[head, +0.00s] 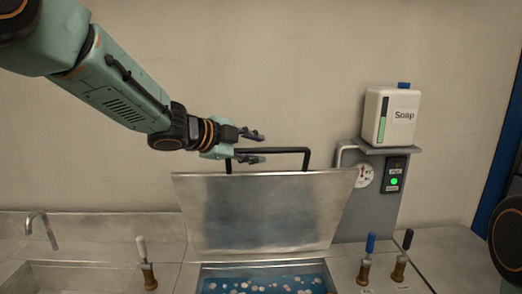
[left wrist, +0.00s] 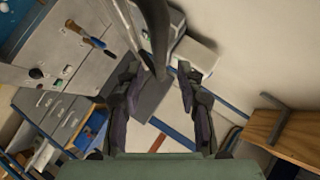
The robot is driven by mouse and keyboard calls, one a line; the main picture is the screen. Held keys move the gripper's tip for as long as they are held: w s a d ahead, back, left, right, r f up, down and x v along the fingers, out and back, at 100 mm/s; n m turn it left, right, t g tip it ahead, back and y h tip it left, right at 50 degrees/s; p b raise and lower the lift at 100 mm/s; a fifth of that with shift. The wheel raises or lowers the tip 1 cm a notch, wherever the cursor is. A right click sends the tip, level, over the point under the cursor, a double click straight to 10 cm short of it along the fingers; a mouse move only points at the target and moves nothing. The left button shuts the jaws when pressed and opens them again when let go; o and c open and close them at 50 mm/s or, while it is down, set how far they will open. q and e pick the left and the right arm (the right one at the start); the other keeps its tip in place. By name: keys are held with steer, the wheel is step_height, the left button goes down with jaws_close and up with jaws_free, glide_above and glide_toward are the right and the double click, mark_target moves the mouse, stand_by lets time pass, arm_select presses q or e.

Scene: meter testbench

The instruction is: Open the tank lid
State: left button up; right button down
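The tank lid (head: 262,213) is a flat metal panel, standing raised and nearly upright behind the tank opening (head: 265,280) in the head view. Its black bar handle (head: 285,150) is on the upper edge. My left gripper (head: 262,147) is at the left end of the handle. Its two fingers are spread, one above and one below the bar, and I see no firm grip. In the left wrist view the open fingers (left wrist: 158,92) show with a dark bar, likely the handle, reaching between them. My right gripper is out of view.
A soap dispenser (head: 390,117) sits on a shelf to the right, above a box with a green light (head: 394,181). Valve levers (head: 367,260) stand on the right of the counter, another (head: 146,262) on the left. A faucet (head: 42,229) is far left.

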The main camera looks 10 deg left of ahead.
arm_select(q)
steer(key=v, duration=0.9)
steer(key=shift+s+a+r, duration=0.1)
steer(key=shift+s+r, duration=0.05)
steer(key=shift+s, duration=0.1)
steer(key=s+d+f+n+g+y, duration=0.1)
steer(key=s+f+n, duration=0.2)
steer(key=f, duration=0.7)
steer(key=s+d+f+n+g, duration=0.2)
steer(key=s+f+n, duration=0.2)
steer(key=f, duration=0.6)
steer(key=s+d+f+n+g+y, duration=0.1)
steer(key=s+f+n, duration=0.2)
steer(key=f, duration=0.7)
steer(key=s+a+f+n+g+y, duration=0.25)
steer(key=s+f, duration=0.35)
steer(key=s, duration=0.4)
steer(key=s+a+f+n+g+y, duration=0.15)
steer(key=s+f+n, duration=0.35)
steer(key=s, duration=0.5)
steer(key=s+a+f+n+g+y, duration=0.1)
steer(key=s+f+n+g, duration=0.2)
steer(key=s+f, duration=0.6)
step_height(320, 180, down, 24)
steer(key=s+b, duration=0.2)
steer(key=b, duration=2.3)
steer(key=shift+a, duration=0.4)
